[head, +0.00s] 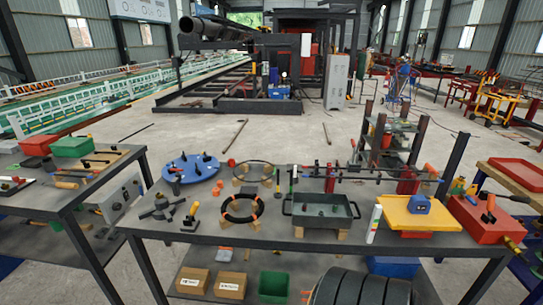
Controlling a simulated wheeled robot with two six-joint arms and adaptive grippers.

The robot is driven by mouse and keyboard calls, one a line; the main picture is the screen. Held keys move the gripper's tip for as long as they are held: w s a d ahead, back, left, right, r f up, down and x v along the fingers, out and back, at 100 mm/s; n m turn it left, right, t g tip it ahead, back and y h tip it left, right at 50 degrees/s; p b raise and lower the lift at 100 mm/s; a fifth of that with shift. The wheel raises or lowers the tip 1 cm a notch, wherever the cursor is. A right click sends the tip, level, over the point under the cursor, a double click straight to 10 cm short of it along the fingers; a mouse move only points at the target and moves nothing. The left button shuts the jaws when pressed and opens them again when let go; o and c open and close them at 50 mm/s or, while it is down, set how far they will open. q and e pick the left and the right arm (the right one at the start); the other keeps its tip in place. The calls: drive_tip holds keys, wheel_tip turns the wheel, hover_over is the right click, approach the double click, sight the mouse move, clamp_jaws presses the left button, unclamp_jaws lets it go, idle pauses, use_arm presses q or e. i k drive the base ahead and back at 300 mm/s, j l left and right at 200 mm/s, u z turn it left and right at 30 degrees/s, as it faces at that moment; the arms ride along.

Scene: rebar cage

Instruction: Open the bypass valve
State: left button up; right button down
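I cannot clearly pick out the bypass valve in the head view. At the right end of the front table (270,250) stands a red box (480,222) with small yellow, green and orange-topped parts (464,188) on or behind it. A dark hose with a brass-coloured end (512,244) lies at its right side. These parts are too small to tell whether one is a valve, or how its handle is turned. Neither of my grippers shows in the head view.
The table also holds a blue disc (191,168), a black ring (242,210), a dark tray (321,226) and a yellow plate (418,224). A side table (75,190) stands left, a rack (395,140) behind. Bare floor (285,130) lies beyond.

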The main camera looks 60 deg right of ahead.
sight(467, 198)
drive_tip(key=z, duration=2.3)
drive_tip(key=i+l+z, duration=0.3)
drive_tip(key=l+z, duration=0.15)
drive_tip(key=i+l+z, duration=0.4)
drive_tip(key=i+l, duration=0.25)
